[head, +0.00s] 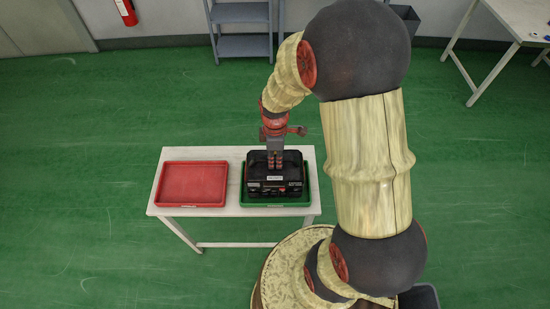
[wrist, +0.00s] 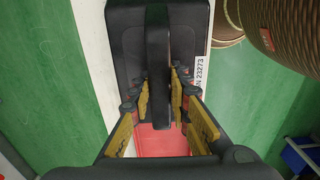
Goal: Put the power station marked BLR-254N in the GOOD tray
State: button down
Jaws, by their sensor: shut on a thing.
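A black power station (head: 274,184) is at the right of the white table, over or in the green tray (head: 246,199); I cannot tell whether it rests on the tray floor. Its front has a small white label too small to read. My gripper (head: 275,164) points down from above and is shut on its top handle. In the wrist view the gripper (wrist: 160,85) has its fingers on both sides of the black handle bar (wrist: 158,50) of the power station. A side label there reads "N 23273". The red tray (head: 192,184) is empty. The tray markings are not readable.
The white table (head: 233,156) has a narrow bare strip between the trays. A grey-blue shelf (head: 243,45) and a fire extinguisher (head: 126,12) stand at the back wall. Another white table (head: 520,18) is at the upper right. The green floor around the table is clear.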

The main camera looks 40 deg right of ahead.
jog(key=shift+w+f, duration=0.1)
dwell(0.3)
jog(key=c, duration=1.6)
grip_release()
jog(key=shift+s+f, duration=0.15)
jog(key=shift+s, duration=0.1)
notch_tip(320, 180, up, 12)
jog(key=shift+w+r, duration=0.1)
jog(key=shift+w, duration=0.05)
